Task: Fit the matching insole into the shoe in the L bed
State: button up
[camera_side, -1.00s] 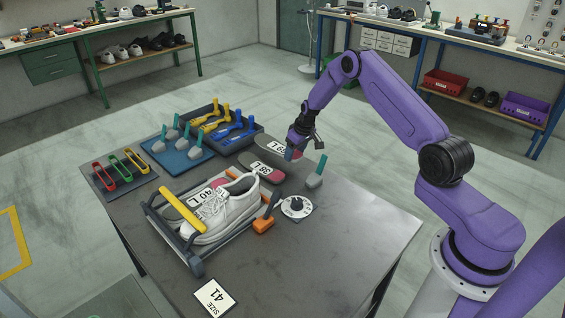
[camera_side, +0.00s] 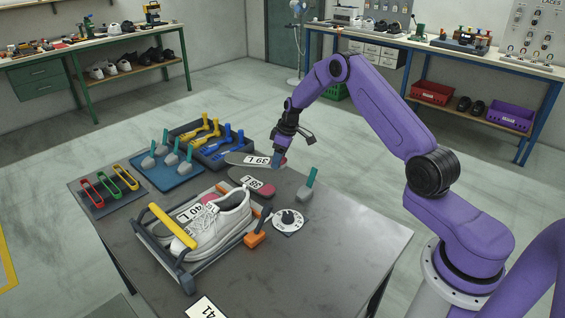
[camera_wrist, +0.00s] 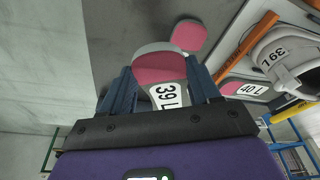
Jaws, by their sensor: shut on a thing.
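My gripper (camera_side: 277,163) is shut on the grey and pink insole marked 39 L (camera_wrist: 166,75) at the table's far edge. Its fingers (camera_wrist: 160,95) lie on both sides of the insole in the wrist view. I cannot tell whether the insole touches the table. A white laced shoe (camera_side: 226,226) sits in the framed bed (camera_side: 187,283), under a yellow bar (camera_side: 173,227). Its heel label shows upside down in the wrist view (camera_wrist: 274,57) and seems to read 39. An insole marked 38 L (camera_side: 245,178) lies near my gripper. One marked 40 L (camera_side: 190,212) lies behind the shoe.
A dial (camera_side: 289,221) and a teal-handled tool (camera_side: 306,189) are to the right. Trays with teal (camera_side: 165,179), blue and yellow tools line the back.

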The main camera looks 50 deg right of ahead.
jog(key=s+a+r+n+g, duration=0.3)
jog(key=a+r+n, duration=0.5)
jog(key=n, duration=0.5)
jog(key=shift+w+a+f+h, duration=0.1)
jog(key=shift+a+f+h, duration=0.45)
jog(key=shift+a, duration=1.2)
jog(key=shift+w+a+f+h, duration=0.1)
jog(key=shift+a+f+h, duration=0.5)
jog(key=shift+a, duration=1.2)
jog(key=shift+a+f+h, duration=0.5)
jog(key=shift+a+h, duration=0.05)
jog(key=shift+a, duration=1.2)
jog(key=shift+y, duration=0.8)
jog(key=shift+a+f, duration=0.85)
jog(key=shift+a, duration=0.25)
jog(key=shift+a+f, duration=0.8)
jog(key=shift+a, duration=0.3)
jog(key=o, duration=0.9)
